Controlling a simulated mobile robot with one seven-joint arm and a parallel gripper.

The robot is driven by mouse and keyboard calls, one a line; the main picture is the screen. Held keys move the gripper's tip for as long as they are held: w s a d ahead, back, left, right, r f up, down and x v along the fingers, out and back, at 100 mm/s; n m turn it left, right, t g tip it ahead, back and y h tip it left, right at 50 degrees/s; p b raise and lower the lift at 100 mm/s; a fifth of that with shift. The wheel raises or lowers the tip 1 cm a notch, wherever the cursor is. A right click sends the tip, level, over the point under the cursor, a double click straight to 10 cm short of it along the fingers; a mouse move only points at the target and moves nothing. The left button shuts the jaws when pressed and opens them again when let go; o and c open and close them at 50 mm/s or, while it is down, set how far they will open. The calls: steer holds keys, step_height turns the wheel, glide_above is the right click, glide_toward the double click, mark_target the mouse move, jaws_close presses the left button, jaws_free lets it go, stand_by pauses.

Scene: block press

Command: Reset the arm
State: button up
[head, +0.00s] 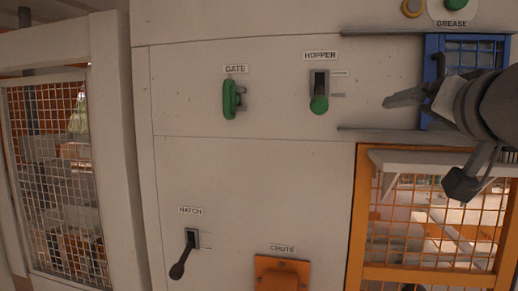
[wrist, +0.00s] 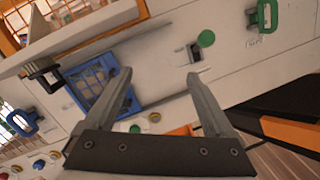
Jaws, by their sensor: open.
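My gripper (head: 400,98) is at the right of the head view, in front of the pale panel. Its fingers point left, to the right of the hopper lever and partly in front of the blue mesh door. In the wrist view my gripper (wrist: 159,75) has its two grey fingers well apart, with nothing between them but the panel behind. My arm covers part of the blue door (head: 472,46) in the head view; the door also shows beside the left finger in the wrist view (wrist: 97,68).
The panel carries a green GATE handle (head: 230,99), a green-knobbed HOPPER lever (head: 319,104), a dark HATCH lever (head: 180,268) and an orange CHUTE cover (head: 283,275). An orange mesh door (head: 360,220) is below my arm. The panel between GATE and HATCH is bare.

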steer(key=s+a+f+n+g+y, duration=0.1)
steer(key=s+a+f+n+g, duration=0.2)
steer(key=f, duration=0.6)
steer(key=a+f+n+g+y, duration=0.1)
steer(key=a+f+g, duration=0.3)
steer(key=f, duration=0.6)
steer(key=s+a+f+n+g, duration=0.1)
steer(key=s+f+g, duration=0.1)
steer(key=s+f, duration=0.2)
steer(key=s+a+f+n+g, duration=0.1)
steer(key=s+f, duration=0.4)
steer(key=f, duration=0.6)
steer(key=shift+s+a+f+g+h, duration=0.2)
steer(key=shift+a+g+h, duration=0.2)
steer(key=shift+g, duration=0.3)
